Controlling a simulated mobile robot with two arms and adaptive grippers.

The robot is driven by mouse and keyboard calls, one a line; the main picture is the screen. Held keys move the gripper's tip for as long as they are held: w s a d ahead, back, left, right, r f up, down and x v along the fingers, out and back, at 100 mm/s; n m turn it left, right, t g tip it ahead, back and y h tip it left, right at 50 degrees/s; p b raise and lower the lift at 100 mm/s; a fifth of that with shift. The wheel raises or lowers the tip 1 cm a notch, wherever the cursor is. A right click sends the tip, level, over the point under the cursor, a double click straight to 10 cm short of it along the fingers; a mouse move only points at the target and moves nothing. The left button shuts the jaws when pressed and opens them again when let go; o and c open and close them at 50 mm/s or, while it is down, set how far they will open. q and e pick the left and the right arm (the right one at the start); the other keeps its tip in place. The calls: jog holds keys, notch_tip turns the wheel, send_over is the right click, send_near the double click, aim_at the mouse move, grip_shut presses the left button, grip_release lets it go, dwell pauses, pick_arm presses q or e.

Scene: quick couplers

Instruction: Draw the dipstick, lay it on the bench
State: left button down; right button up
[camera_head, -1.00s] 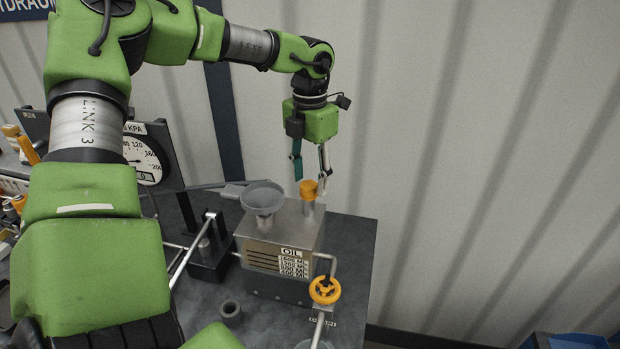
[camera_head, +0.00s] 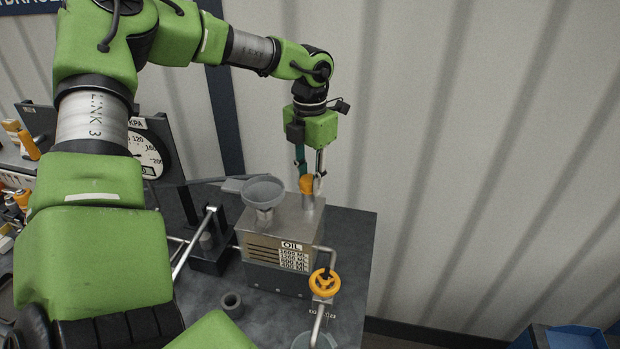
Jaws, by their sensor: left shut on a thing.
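The dipstick's orange cap (camera_head: 306,184) sits on top of a short metal tube (camera_head: 308,203) on the oil tank (camera_head: 272,240). The rest of the dipstick is hidden. My left gripper (camera_head: 309,178) comes down from above and is shut on the orange cap, one finger on each side. The bench (camera_head: 345,250) is dark grey, with bare surface to the right of the tank. My right gripper does not show.
A grey funnel (camera_head: 264,193) stands on the tank just left of the cap. A yellow valve wheel (camera_head: 324,283) is on a pipe in front. A grey ring (camera_head: 231,305) lies on the bench. A gauge (camera_head: 146,156) stands at left, and a blue bin (camera_head: 563,337) is at lower right.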

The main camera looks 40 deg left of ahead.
aim_at(310, 178)
pick_arm(q)
jog(key=shift+r, duration=0.2)
jog(key=shift+r+p, duration=1.1)
jog(key=shift+r, duration=1.95)
jog(key=shift+r, duration=0.1)
notch_tip(310, 178, up, 4)
jog(key=shift+f+p, duration=0.15)
jog(key=shift+p, duration=0.75)
